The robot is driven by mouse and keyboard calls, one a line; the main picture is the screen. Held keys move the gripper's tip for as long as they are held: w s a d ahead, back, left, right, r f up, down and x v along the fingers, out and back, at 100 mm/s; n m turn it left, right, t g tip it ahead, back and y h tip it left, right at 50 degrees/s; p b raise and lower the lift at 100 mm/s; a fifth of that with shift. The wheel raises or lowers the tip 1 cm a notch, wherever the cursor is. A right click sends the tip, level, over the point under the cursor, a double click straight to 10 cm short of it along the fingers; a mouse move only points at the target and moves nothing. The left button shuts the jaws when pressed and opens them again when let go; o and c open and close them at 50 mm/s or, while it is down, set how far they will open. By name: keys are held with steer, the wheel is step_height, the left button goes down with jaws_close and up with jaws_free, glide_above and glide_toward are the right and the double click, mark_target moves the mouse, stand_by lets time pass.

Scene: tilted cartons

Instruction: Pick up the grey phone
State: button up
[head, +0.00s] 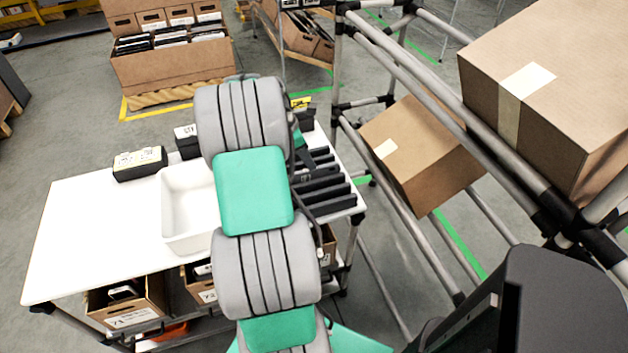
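I cannot make out a grey phone with certainty. A small dark and light object (124,291) lies in the open carton (133,318) under the table at the lower left. It is too small to tell whether it is a phone. My arm reaches forward over the white table and covers its middle. My gripper does not show; the arm links hide the area beyond them.
The white table (90,225) holds a white bin (188,235), black labelled boxes (140,163) and a row of dark slots (325,190). A pipe rack at right holds tilted cartons (420,150) (560,80). A large carton (170,70) stands behind. The table's left part is clear.

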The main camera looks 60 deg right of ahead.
mark_target(315, 176)
steer(key=x, duration=0.5)
steer(key=shift+s+a, duration=0.1)
steer(key=shift+a, duration=0.05)
steer(key=shift+r, duration=0.1)
jaws_close()
